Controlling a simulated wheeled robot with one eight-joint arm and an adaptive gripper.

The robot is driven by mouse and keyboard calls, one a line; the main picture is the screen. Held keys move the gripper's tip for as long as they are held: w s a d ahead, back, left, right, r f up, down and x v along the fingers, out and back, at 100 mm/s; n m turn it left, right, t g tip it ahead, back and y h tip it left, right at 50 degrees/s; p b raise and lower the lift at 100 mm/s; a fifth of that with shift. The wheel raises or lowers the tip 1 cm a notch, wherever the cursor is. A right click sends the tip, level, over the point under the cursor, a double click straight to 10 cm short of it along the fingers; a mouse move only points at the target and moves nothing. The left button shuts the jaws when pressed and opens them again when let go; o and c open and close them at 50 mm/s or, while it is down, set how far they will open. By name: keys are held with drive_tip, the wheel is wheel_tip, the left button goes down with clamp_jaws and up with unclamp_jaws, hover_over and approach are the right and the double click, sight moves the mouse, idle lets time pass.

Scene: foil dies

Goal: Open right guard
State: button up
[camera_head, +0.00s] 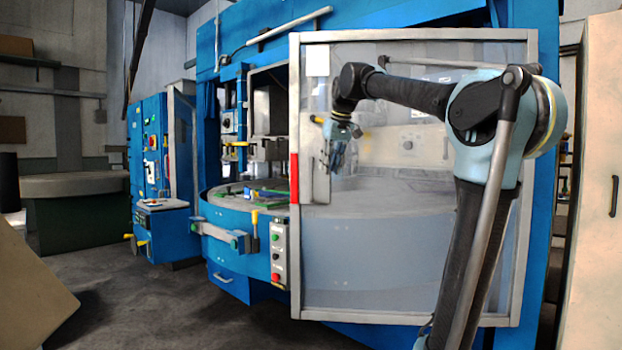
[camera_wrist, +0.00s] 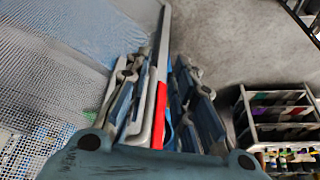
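The right guard is a large clear panel in a pale metal frame (camera_head: 410,35) over the right of the blue machine. Its left upright carries a red strip (camera_head: 294,178), which also shows in the wrist view (camera_wrist: 160,112). A grey upright plate (camera_head: 316,183) is close to that edge. My gripper (camera_head: 336,160) is in front of the panel, just right of the left upright, beside the plate. In the wrist view my gripper's fingers (camera_wrist: 163,100) are apart, with the frame edge and red strip between them. Contact with the edge cannot be made out.
The round machine table (camera_head: 235,205) is exposed left of the guard. A button box (camera_head: 279,253) hangs beside the guard's lower left edge. A blue control cabinet (camera_head: 150,170) stands further left. Grey floor (camera_head: 140,300) is free at lower left. A beige cabinet (camera_head: 598,180) stands right.

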drive_tip(key=w+a+f, duration=0.1)
drive_tip(key=w+a, duration=0.1)
drive_tip(key=w, duration=0.2)
drive_tip(key=w+a+f, duration=0.1)
drive_tip(key=w+a, duration=0.1)
drive_tip(key=w, duration=0.1)
drive_tip(key=w+a+f, duration=0.1)
drive_tip(key=w+a, duration=0.2)
drive_tip(key=w, duration=0.1)
drive_tip(key=shift+w, duration=0.3)
drive_tip(key=shift+x, duration=0.75)
clamp_jaws()
